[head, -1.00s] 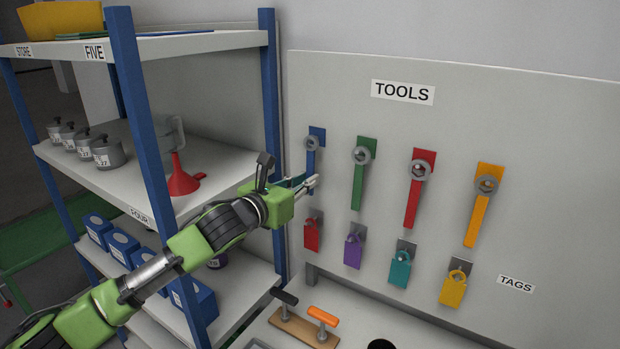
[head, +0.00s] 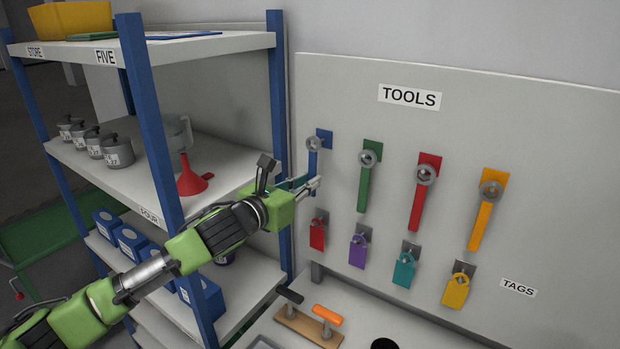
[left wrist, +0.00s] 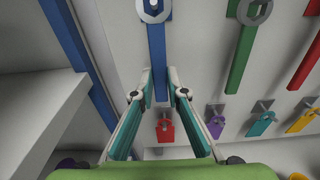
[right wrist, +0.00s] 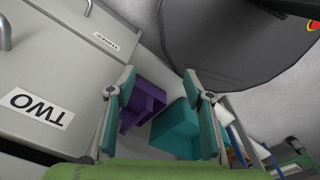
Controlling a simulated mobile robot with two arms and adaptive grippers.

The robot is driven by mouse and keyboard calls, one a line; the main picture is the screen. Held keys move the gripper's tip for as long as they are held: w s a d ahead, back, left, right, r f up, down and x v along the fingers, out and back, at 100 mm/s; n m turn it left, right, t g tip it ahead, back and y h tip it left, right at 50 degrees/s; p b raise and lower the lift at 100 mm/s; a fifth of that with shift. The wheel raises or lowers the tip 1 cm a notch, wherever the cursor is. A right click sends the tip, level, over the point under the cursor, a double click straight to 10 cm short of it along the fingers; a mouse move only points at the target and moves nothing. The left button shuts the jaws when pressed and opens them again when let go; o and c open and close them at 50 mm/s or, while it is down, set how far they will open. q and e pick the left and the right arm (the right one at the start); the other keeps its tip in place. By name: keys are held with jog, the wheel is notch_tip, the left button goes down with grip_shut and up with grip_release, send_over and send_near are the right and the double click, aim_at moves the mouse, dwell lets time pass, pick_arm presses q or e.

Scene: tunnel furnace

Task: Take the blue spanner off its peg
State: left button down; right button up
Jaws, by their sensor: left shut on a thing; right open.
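The blue spanner (head: 313,165) hangs upright at the left end of the tool board, its grey ring head around a peg at the top. Its handle also shows in the left wrist view (left wrist: 157,50). My left gripper (head: 314,183) is at the lower part of the handle. In the left wrist view its fingers (left wrist: 160,85) stand on both sides of the handle, shut on it. The ring still sits at the peg. My right gripper (right wrist: 165,85) is open and empty, away from the board.
Green (head: 364,185), red (head: 418,200) and yellow (head: 481,222) spanners hang to the right. Several coloured tags, such as the red one (head: 317,236), hang below. A blue-posted shelf (head: 275,120) stands close on the left. The right wrist view shows grey drawers (right wrist: 60,80) and purple and teal bins (right wrist: 178,128).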

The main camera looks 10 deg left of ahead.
pick_arm(q)
jog(key=f+p+v, duration=0.1)
jog(key=v, duration=0.7)
jog(key=shift+s+a+r, duration=0.2)
jog(key=shift+s+r, duration=0.1)
jog(key=shift+r, duration=0.05)
